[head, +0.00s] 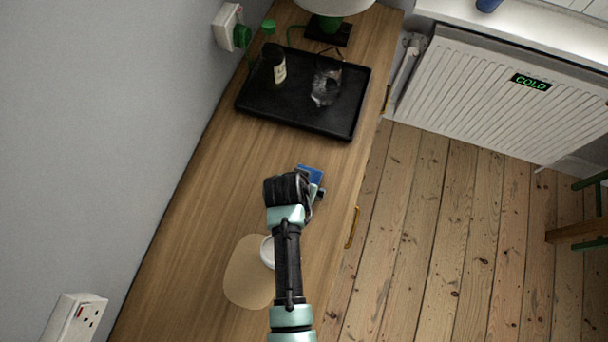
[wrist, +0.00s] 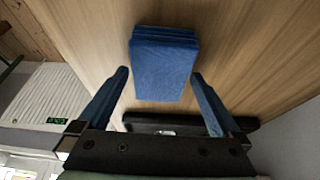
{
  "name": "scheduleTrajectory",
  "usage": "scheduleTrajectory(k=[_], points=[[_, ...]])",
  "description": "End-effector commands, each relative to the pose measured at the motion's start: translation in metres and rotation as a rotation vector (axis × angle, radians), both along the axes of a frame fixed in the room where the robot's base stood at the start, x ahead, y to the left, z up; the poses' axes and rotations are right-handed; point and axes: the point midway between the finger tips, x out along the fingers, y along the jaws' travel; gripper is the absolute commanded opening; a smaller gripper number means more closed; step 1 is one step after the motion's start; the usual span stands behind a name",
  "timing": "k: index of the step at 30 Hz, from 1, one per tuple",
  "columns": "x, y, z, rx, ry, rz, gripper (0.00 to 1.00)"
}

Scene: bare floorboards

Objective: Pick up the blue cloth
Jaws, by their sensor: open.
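The blue cloth (head: 309,173) is folded and lies on the wooden sideboard top. In the head view my arm and gripper (head: 314,188) hide part of it. In the wrist view the cloth (wrist: 163,66) shows as a folded, layered block in the upper middle. My gripper (wrist: 160,85) is open, with one finger to the left and one to the right of the cloth's near end. The fingers stand apart from the cloth, with gaps on both sides. Nothing is held.
A white dish (head: 267,252) on a tan mat (head: 243,282) is partly behind my arm. A wall (head: 110,120) borders the sideboard's left.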

Motion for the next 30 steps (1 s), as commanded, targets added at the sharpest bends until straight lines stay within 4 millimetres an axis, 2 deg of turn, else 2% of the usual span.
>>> scheduleTrajectory(k=[2,13,14,23,26,30], points=[[0.0,0.0,0.0,0.0,0.0,0.0,0.96],[0.0,0.0,0.0,0.0,0.0,0.0,0.3],[0.0,0.0,0.0,0.0,-0.001,0.0,0.27],[0.0,0.0,0.003,0.0,-0.001,-0.001,0.27],[0.001,0.0,0.01,0.0,-0.004,0.001,0.27],[0.001,0.0,0.03,0.0,-0.005,0.0,0.27]])
